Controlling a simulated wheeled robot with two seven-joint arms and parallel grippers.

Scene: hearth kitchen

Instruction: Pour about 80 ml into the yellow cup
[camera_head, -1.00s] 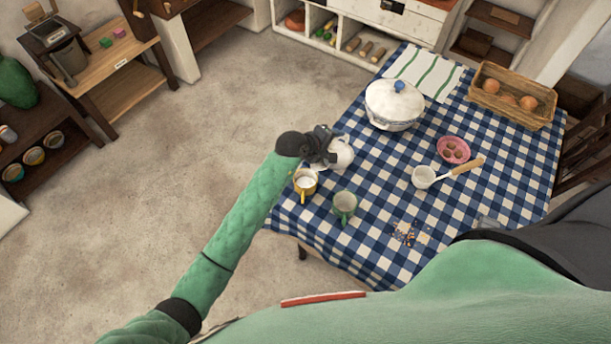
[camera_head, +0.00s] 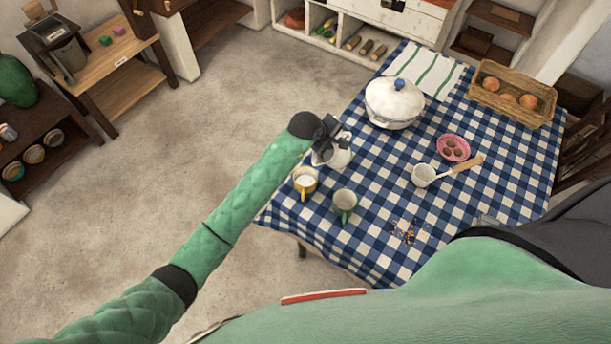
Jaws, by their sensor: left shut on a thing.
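The yellow cup (camera_head: 304,189) stands upright near the left edge of the checked table, with white liquid visible inside. My left gripper (camera_head: 328,137) is shut on a white jug (camera_head: 340,156), just behind and to the right of the yellow cup. The jug looks about upright. The gripper covers part of it, and I cannot tell whether its base touches the cloth. A green cup (camera_head: 345,203) stands to the right of and nearer than the yellow cup.
The checked table (camera_head: 470,205) also holds a lidded white tureen (camera_head: 394,107), a pink bowl (camera_head: 453,147), a white ladle (camera_head: 424,176) with a wooden handle, a basket (camera_head: 541,115) and a striped towel (camera_head: 424,72). Crumbs (camera_head: 408,233) lie near the front.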

